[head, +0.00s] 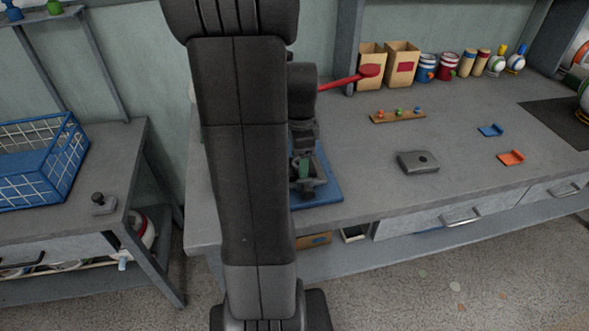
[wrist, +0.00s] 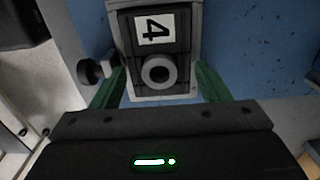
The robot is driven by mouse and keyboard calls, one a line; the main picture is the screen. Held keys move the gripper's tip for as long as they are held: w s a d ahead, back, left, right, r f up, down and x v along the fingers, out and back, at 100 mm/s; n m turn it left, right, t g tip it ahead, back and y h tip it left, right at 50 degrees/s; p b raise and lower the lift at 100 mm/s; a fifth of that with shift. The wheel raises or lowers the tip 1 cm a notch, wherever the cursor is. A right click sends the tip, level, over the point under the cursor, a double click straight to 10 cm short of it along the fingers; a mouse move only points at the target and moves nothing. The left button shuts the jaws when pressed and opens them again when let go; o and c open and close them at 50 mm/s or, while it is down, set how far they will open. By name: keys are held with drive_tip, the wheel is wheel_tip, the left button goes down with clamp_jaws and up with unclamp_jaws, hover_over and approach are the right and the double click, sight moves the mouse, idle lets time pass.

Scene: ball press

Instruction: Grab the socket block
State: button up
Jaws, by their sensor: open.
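A dark block with a white label "4" and a pale round socket ring (wrist: 158,70), which looks like the socket block, sits in a light grey frame on the blue base (wrist: 240,50) in the wrist view. My gripper (wrist: 161,78) is open, its green fingers either side of the block's near end. Gaps show between the fingers and the dark block, so it is not gripped. In the head view my gripper (head: 304,168) is low over the blue base (head: 328,190). My arm hides much of the press there.
The red press lever (head: 345,80) sticks out to the right above the bench. A grey block with a dark hole (head: 418,162) lies on the bench to the right. A dark knob (wrist: 89,71) is left of the frame.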

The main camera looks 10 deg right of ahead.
drive_tip(key=shift+f, duration=0.5)
drive_tip(key=c, duration=0.7)
drive_tip(key=shift+o, duration=0.2)
drive_tip(key=shift+r, duration=0.15)
